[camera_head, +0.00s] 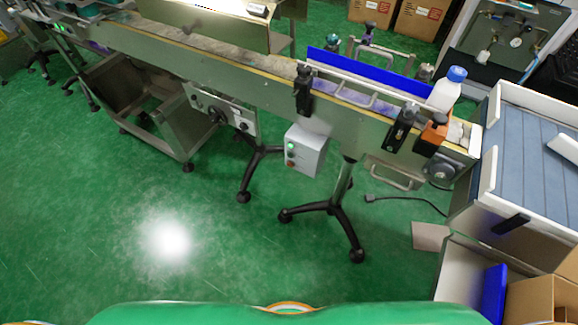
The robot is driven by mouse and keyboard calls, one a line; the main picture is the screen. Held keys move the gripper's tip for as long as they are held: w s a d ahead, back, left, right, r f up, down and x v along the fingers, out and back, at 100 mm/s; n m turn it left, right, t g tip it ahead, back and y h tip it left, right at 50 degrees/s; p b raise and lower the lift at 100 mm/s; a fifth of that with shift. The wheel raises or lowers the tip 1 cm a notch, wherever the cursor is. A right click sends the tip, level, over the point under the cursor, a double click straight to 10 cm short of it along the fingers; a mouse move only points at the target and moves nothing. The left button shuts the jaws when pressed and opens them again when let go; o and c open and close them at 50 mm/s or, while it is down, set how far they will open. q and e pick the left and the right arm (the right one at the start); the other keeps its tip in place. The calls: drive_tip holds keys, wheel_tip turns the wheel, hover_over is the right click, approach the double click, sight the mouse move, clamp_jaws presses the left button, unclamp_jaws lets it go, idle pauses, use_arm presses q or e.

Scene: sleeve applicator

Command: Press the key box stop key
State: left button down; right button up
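The key box (308,151) is a small light grey box fixed to the near side of the conveyor, just below its side rail. Its left face carries a green key (291,146) at the top and darker, reddish-brown keys (291,160) below it. The keys are small, and I cannot read any labels or tell for sure which is the stop key. Neither of my grippers shows in the head view. A green rounded surface along the bottom edge appears to be part of my own body.
The conveyor (240,75) runs from upper left to right, with a white blue-capped bottle (446,90) at its right end. Black tripod legs (335,212) stand under it. A slatted grey table (540,150) and cardboard boxes (540,298) are at right. The green floor in front is clear.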

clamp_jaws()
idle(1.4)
